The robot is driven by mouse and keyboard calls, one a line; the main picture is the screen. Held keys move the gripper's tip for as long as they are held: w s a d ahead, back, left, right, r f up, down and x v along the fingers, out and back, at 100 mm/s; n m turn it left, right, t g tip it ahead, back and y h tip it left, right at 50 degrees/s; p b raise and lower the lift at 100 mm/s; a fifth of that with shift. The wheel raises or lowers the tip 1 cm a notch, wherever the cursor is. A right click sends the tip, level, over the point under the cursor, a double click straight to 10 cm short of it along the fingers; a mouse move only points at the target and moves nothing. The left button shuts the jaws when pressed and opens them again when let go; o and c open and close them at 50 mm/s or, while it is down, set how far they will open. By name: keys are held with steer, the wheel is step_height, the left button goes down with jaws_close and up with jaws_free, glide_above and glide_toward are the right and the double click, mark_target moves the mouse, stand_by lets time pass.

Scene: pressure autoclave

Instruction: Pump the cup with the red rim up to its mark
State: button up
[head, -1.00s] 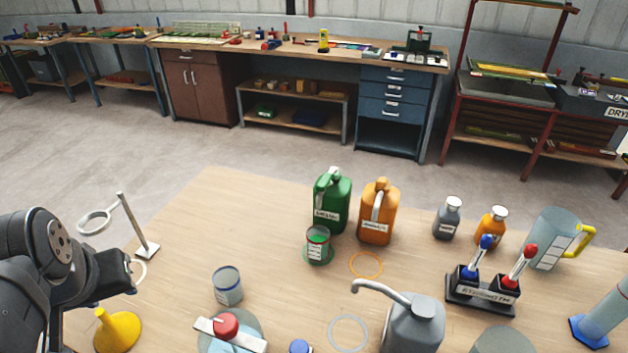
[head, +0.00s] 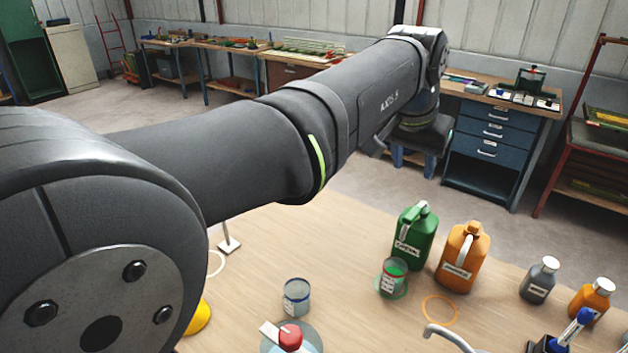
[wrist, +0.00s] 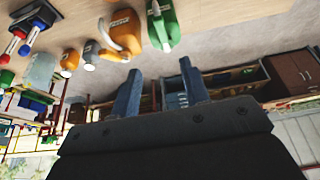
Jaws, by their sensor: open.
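My gripper (wrist: 160,88) is open and empty in the wrist view. In the head view my arm reaches across, and its end is raised beyond the canisters, well away from the cup.
An orange canister (head: 463,258), a grey bottle (head: 539,281) and an orange bottle (head: 590,299) stand at the right. An orange ring (head: 440,310) lies bare on the table. A red knob (head: 290,336) and a yellow funnel (head: 201,318) are nearer. Workbenches line the back wall.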

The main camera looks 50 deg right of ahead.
mark_target(411, 215)
steer(key=x, duration=1.7)
steer(key=shift+c, duration=0.4)
jaws_close()
